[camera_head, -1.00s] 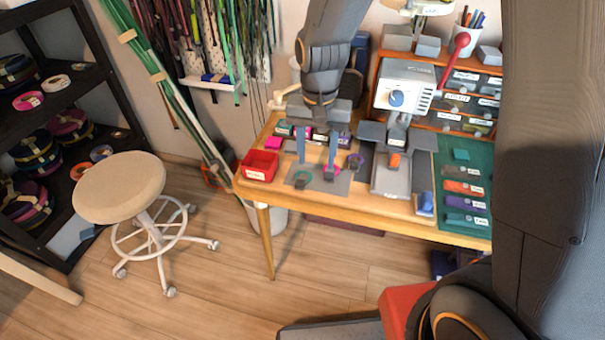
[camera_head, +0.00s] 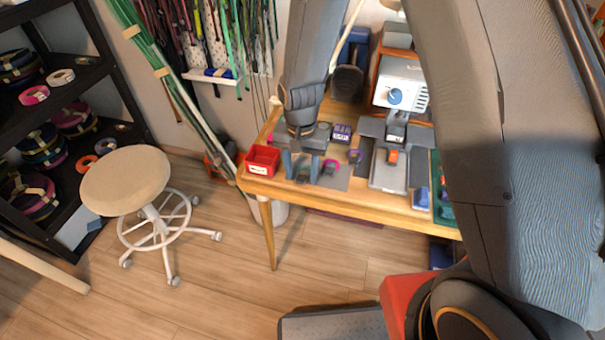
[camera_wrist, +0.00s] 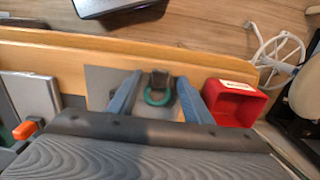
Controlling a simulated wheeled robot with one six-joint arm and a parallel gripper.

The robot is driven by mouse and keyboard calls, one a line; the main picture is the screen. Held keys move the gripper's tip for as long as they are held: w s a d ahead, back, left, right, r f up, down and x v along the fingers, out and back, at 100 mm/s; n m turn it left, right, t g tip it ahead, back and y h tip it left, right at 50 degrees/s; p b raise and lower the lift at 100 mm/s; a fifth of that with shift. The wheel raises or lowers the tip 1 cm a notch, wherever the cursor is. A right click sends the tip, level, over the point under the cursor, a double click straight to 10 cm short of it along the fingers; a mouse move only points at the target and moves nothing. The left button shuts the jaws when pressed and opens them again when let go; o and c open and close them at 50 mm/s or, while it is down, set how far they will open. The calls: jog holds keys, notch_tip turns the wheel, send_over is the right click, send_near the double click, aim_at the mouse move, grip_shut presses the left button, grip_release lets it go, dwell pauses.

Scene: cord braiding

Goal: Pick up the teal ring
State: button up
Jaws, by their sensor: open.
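The teal ring (camera_wrist: 147,98) shows in the wrist view at a dark grey block (camera_wrist: 161,77) on a grey mat (camera_wrist: 101,84). My gripper (camera_wrist: 158,97) is open, with one blue finger on each side of the ring and a gap to each. In the head view my gripper (camera_head: 301,167) is low over the left part of the mat (camera_head: 337,181). There the fingers and arm mostly hide the teal ring. I cannot tell whether the fingertips touch the mat.
A red bin (camera_head: 262,161) stands close to the left of my gripper. A magenta ring (camera_head: 333,164) and a purple ring (camera_head: 355,156) are to its right. A grey machine (camera_head: 396,125) stands further right. The table's front edge (camera_head: 320,196) is near.

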aim_at(301, 177)
jog(key=shift+f, duration=0.15)
jog(key=c, duration=1.1)
notch_tip(301, 177, up, 10)
jog(key=b, duration=0.1)
jog(key=shift+b, duration=0.35)
jog(key=o, duration=0.5)
jog(key=c, duration=0.4)
